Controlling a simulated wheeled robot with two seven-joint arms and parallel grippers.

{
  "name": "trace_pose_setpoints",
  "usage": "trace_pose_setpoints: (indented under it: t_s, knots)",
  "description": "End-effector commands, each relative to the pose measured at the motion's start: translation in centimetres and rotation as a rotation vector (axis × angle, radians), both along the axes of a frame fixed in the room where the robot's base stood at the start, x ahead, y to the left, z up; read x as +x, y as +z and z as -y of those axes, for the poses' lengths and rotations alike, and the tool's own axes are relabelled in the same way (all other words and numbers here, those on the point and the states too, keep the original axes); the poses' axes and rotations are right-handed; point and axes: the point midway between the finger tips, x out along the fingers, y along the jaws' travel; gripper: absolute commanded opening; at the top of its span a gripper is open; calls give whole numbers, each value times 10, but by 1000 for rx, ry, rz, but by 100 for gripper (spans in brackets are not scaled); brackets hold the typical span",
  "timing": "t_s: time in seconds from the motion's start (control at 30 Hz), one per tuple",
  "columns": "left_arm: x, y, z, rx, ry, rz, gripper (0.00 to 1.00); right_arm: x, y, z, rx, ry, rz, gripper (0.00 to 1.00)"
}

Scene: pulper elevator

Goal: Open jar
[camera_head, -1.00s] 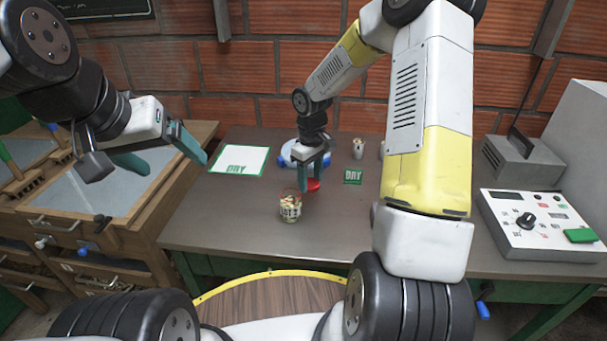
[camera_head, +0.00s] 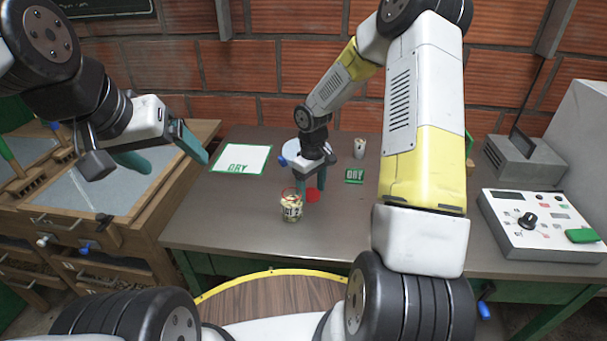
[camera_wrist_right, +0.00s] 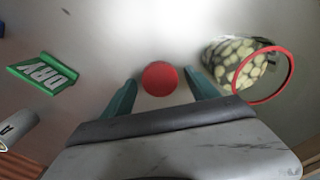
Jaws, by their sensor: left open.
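The jar (camera_head: 292,209) is clear glass with a red rim and pale pieces inside. It stands on the dark table, and its mouth looks open. In the right wrist view the jar (camera_wrist_right: 232,52) is at the right, outside my fingers. A round red lid (camera_wrist_right: 159,78) lies between my right gripper's fingertips (camera_wrist_right: 161,78), with small gaps at both sides. In the head view the red lid (camera_head: 313,196) is right of the jar. I cannot tell if it touches the table. My right gripper (camera_head: 310,188) is open around it. My left gripper (camera_head: 168,160) is open and empty, high at left.
A green DRY sign (camera_head: 355,175) and a can (camera_head: 360,148) stand to the right of my right gripper. A white DRY sheet (camera_head: 244,159) lies behind at left. A blue and white round item (camera_head: 290,152) is behind the gripper. A control box (camera_head: 540,222) is at far right.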

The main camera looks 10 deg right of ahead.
Motion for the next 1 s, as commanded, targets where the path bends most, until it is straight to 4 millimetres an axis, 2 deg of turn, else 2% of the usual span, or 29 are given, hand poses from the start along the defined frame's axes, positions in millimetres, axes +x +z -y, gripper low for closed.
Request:
trace_pose_setpoints:
  t_s: [0.27,0.37,0.7,1.0]
  knots:
    - [0,0,0,0,0,0,83,1,8,0,0,-1,2,69]
    - [0,0,0,0,0,0,83,1,24,1,-1,-3,5,69]
    - [0,0,0,0,0,0,83,1,96,0,0,-1,5,69]
    - [0,0,0,0,0,0,83,-3,129,1,-5,-7,10,69]
